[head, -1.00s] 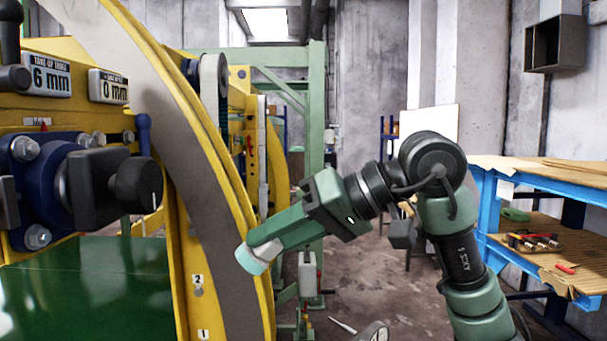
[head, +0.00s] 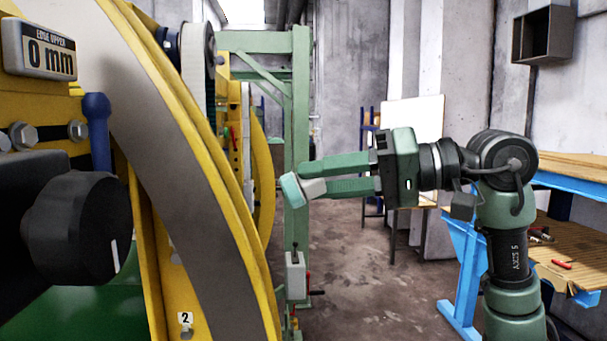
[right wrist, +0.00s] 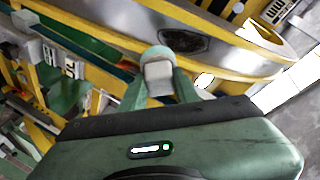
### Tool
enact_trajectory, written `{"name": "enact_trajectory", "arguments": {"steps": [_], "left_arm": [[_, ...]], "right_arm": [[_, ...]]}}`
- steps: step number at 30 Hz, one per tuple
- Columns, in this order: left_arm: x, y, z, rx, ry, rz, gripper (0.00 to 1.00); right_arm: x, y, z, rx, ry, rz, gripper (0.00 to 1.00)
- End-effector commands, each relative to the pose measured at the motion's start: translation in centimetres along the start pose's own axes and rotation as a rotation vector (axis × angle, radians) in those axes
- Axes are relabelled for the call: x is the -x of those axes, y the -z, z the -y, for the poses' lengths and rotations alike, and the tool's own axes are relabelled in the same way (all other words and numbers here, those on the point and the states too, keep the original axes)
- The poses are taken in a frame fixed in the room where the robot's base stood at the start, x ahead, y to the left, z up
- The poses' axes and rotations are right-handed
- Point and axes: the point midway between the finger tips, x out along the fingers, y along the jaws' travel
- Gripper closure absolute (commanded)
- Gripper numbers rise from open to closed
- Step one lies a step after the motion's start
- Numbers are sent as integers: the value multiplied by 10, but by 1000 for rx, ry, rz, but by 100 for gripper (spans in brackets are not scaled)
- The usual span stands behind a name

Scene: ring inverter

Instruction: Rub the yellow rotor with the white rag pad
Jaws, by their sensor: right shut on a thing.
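The yellow rotor (head: 185,200) is a large curved ring with yellow rims and a grey band, filling the left half of the head view. My right gripper (head: 322,188) is shut on the white rag pad (head: 312,188), which has a pale teal face pointing left. In the head view the pad is in the air just right of the ring's outer rim, with a gap in the picture. In the right wrist view the pad (right wrist: 158,74) shows before the rotor's grey band (right wrist: 235,62), beside a dark smudge (right wrist: 185,40). Contact is not visible. My left gripper is out of view.
A black knob (head: 80,215) and a blue handle (head: 97,130) stand out at the left. A green frame post (head: 300,120) rises behind the pad. A blue workbench (head: 465,265) with tools is at the right. The floor (head: 375,300) between is largely clear.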

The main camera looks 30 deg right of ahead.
Motion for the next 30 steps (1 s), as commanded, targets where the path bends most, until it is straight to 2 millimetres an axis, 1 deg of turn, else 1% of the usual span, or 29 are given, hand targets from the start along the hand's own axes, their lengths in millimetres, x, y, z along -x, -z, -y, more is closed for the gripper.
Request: {"name": "enact_trajectory", "arguments": {"steps": [5,9,12,17,21,25,30], "left_arm": [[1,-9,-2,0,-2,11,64],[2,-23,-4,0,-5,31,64],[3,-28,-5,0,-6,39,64],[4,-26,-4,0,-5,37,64],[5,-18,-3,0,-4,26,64],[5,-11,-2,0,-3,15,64],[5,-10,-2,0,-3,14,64]], "right_arm": [[-4,-2,0,-2,5,-4,100],[-16,-6,0,-3,5,-3,100],[-26,-11,0,-3,5,-3,100],[-41,-17,0,-3,4,-2,100],[-50,-21,0,-3,4,-3,100],[-54,-22,0,-2,4,-5,100],[-55,-23,0,-2,4,-5,100]]}}
